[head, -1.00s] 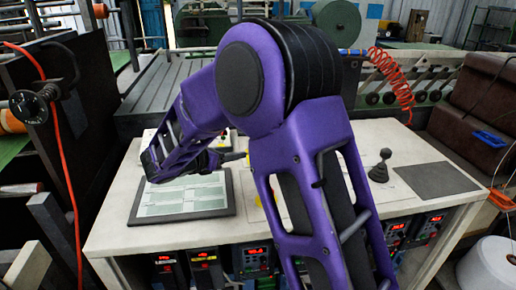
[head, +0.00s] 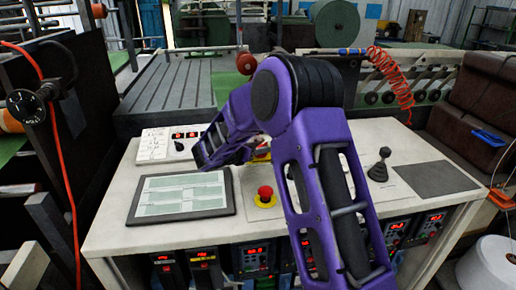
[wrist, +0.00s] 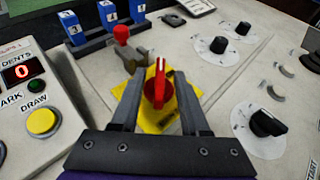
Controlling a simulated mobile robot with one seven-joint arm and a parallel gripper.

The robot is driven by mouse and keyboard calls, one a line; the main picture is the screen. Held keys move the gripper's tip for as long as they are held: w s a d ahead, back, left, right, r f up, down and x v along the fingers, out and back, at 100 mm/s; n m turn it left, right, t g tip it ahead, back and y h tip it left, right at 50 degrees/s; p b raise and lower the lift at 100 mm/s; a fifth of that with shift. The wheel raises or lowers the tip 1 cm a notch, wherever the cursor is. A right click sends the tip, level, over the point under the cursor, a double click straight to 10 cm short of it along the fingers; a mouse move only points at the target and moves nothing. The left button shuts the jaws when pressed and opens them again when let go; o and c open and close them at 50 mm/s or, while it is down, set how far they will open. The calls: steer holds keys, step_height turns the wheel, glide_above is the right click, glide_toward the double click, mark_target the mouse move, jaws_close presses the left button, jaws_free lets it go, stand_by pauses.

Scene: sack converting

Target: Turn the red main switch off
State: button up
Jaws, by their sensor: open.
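The red main switch (wrist: 158,84) is a red rotary handle on a yellow plate (wrist: 183,104) in the wrist view. Its handle points up in the picture, towards the far side. My gripper (wrist: 158,80) is open, with one dark finger to the left of the handle and one to the right. Gaps show on both sides, and I cannot tell how deep the fingertips reach. In the head view my purple arm hides most of the switch and the fingers; only a bit of yellow and red shows beside it.
A red mushroom button (head: 265,192) on yellow stands nearer on the desk. In the wrist view a red-topped lever (wrist: 122,34) is close beyond the left finger. Black dials (wrist: 267,124) lie right, a yellow button (wrist: 42,121) left. A black joystick (head: 379,168) stands right.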

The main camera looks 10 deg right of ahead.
jaws_close()
